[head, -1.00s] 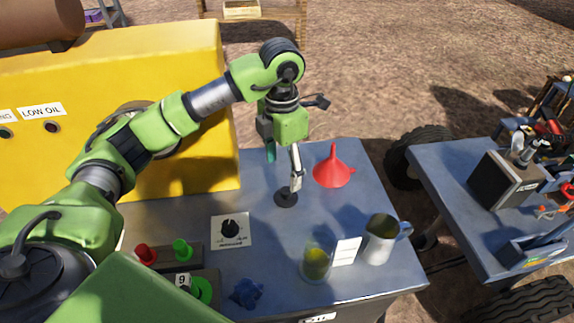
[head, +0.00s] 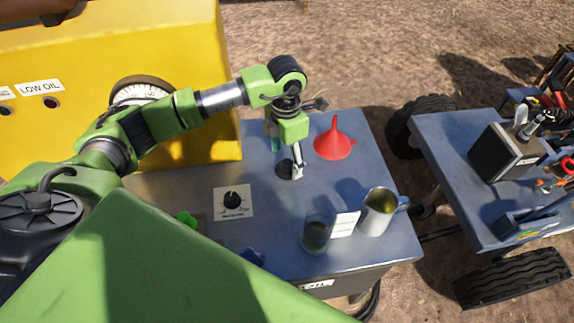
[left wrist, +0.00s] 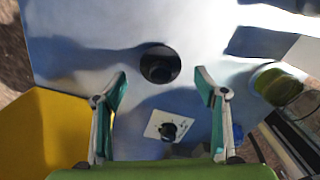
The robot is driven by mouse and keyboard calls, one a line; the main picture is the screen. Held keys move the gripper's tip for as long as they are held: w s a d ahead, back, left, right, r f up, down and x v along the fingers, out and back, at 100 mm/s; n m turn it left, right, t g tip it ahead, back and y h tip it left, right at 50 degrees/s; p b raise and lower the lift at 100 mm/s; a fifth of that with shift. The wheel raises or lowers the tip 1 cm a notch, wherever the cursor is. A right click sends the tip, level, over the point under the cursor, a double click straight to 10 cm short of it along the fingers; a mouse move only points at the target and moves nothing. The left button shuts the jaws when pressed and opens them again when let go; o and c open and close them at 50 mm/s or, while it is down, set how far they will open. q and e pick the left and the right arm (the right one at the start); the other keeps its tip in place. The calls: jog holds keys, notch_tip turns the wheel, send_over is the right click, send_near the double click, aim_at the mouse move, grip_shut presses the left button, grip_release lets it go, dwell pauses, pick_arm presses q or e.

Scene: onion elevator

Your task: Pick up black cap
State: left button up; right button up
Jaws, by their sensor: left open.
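The black cap (head: 284,168) is a round, dark disc on the blue-grey tabletop (head: 275,230), left of the red funnel. In the left wrist view the cap (left wrist: 160,64) lies in line with the gap between my fingertips. My left gripper (head: 287,160) points down over the cap, with one finger partly covering it in the head view. In the left wrist view my left gripper (left wrist: 161,76) is open with nothing between its fingers. I cannot tell whether the fingertips touch the table. My right gripper is out of view.
A red funnel (head: 334,142) stands right of the gripper. A glass (head: 316,235), a white card (head: 344,224) and a metal mug (head: 378,212) stand near the front right. A dial plate (head: 233,203) lies nearer me. A yellow machine (head: 190,60) borders the table's left.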

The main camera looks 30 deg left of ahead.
aim_at(287, 162)
pick_arm(q)
jog(key=shift+d+f+p, duration=0.1)
jog(key=shift+f+p, duration=0.3)
jog(key=shift+f, duration=1.35)
jog(key=c, duration=1.2)
jog(key=shift+r, duration=0.1)
